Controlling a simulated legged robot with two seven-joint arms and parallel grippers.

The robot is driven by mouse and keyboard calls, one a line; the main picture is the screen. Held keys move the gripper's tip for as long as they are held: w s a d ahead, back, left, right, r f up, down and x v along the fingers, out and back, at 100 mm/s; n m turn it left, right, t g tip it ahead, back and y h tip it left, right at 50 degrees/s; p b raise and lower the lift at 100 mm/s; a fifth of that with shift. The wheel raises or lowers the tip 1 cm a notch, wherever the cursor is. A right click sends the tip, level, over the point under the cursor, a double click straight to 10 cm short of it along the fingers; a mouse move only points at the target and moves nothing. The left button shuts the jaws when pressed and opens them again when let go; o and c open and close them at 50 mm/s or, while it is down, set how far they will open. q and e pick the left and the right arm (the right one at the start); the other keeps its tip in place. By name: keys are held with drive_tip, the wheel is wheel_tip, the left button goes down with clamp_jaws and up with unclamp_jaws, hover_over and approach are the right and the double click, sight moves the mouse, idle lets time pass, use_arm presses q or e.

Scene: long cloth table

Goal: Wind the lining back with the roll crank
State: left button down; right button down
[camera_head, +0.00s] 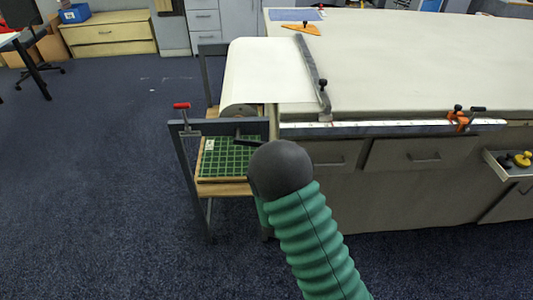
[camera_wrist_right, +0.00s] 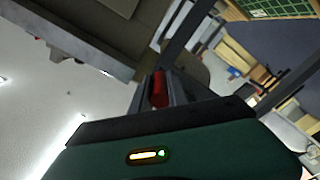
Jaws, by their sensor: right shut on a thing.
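The pale lining (camera_head: 265,75) lies across the table's left end, up to a grey bar (camera_head: 312,72), and drapes over the roll (camera_head: 238,110) on the roll stand (camera_head: 178,160). In the right wrist view a red grip (camera_wrist_right: 158,88), looking like the crank handle, sits between the fingers of my right gripper (camera_wrist_right: 160,92), which is shut on it. In the head view my green right arm reaches the stand's near side, and its dark rounded joint hides the gripper. A dark bar (camera_head: 240,139) shows just left of that joint. My left gripper is out of view.
A red-handled lever (camera_head: 181,106) stands on the stand's left corner. A green gridded mat (camera_head: 225,157) lies on the stand's lower shelf. An orange clamp (camera_head: 460,119) is on the table's front edge, and an open drawer (camera_head: 505,165) sticks out at right.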

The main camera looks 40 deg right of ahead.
drive_tip(key=shift+d+r+n+p, duration=0.1)
drive_tip(key=shift+r+n+p, duration=0.35)
drive_tip(key=shift+r+n, duration=0.15)
drive_tip(key=c, duration=1.3)
unclamp_jaws()
drive_tip(key=shift+d+f, duration=0.1)
